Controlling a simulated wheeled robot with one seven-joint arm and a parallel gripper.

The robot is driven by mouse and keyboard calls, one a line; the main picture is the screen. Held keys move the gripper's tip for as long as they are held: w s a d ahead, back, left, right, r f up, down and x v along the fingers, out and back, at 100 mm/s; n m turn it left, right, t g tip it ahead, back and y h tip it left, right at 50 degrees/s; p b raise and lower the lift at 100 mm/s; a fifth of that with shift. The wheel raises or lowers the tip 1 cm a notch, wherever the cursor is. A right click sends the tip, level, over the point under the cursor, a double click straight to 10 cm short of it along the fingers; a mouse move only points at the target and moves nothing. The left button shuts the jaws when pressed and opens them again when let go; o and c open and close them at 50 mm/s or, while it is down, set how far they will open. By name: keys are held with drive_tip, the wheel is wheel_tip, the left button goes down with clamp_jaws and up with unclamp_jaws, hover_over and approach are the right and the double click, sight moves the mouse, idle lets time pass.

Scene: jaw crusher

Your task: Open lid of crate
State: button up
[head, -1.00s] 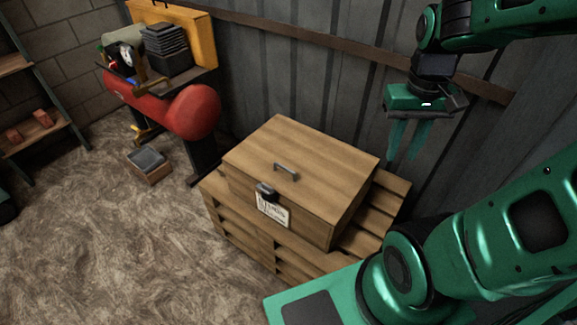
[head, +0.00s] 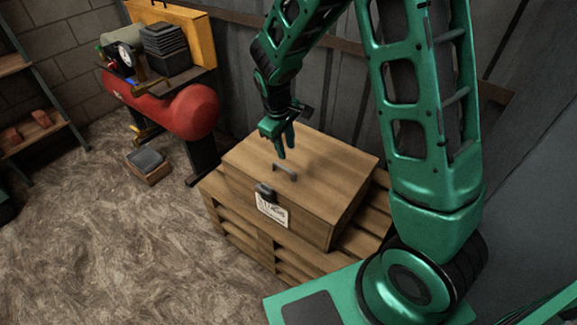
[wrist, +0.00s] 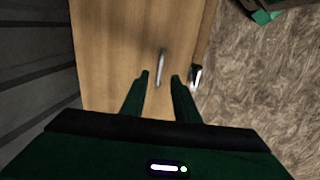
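The wooden crate (head: 322,203) stands on a pallet with its lid (head: 325,165) shut. A grey bar handle (head: 285,172) sits on the lid, and a dark latch (head: 266,192) is at the front edge above a white label. My gripper (head: 285,153) is above the lid, just behind the handle, pointing down. There the handle (wrist: 161,69) lies ahead of the fingertips, roughly in line with the gap. The latch (wrist: 196,75) shows to the right.
The wooden pallet (head: 232,224) is under the crate. A red tank (head: 190,108) with dark trays on top stands behind left. A corrugated wall (head: 230,65) is close behind the crate. The floor (head: 120,240) at left is mostly clear.

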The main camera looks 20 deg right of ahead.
sight(289, 170)
drive_tip(key=f, duration=0.3)
drive_tip(key=d+f, duration=0.1)
drive_tip(key=f, duration=0.3)
drive_tip(key=w+f, duration=0.1)
drive_tip(key=f, duration=0.2)
drive_tip(key=shift+w+d+f, duration=0.1)
drive_tip(key=shift+d+f, duration=0.2)
clamp_jaws()
